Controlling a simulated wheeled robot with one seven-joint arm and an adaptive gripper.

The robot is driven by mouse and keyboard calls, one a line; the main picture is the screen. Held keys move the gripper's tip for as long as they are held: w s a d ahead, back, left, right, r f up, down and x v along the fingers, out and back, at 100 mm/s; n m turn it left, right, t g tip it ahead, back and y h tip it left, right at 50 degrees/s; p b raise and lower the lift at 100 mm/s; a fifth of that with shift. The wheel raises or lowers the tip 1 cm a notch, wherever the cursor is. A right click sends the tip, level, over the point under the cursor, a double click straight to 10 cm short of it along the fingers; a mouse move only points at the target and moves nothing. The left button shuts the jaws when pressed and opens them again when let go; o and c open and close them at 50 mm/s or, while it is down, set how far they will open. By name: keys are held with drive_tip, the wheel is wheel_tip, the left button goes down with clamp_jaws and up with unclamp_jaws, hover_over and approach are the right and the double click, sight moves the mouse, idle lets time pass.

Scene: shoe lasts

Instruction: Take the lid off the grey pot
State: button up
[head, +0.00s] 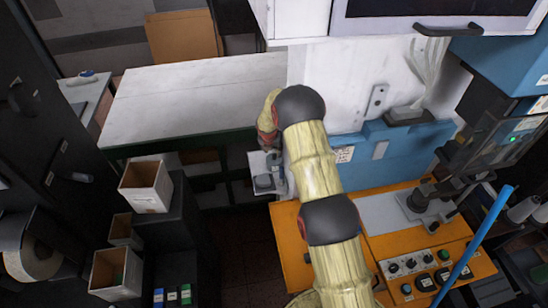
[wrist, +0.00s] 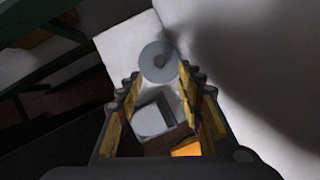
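The lid lies ahead of the gap, with no visible contact. A second round grey thing (wrist: 149,120) sits on a pale square base nearer the palm. In the head view a small grey round item (head: 264,182) stands beneath my wrist; I cannot tell which of the two it is.
A white worktop (head: 190,100) lies to the left, with a dark front edge. A pale wall (wrist: 235,45) stands close on the right in the wrist view. An orange machine bench (head: 290,235) and blue panel (head: 400,155) flank my arm. Open boxes (head: 146,186) stand at left.

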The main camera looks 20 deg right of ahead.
sight(274, 155)
drive_tip(key=shift+p+x, duration=0.45)
drive_tip(key=shift+x, duration=3.2)
drive_tip(key=shift+w+d+r, duration=0.1)
drive_tip(key=shift+w, duration=0.1)
drive_tip(key=shift+c, duration=0.5)
drive_tip(key=c, duration=0.7)
drive_tip(key=shift+c, duration=0.6)
drive_tip(key=shift+r, duration=0.1)
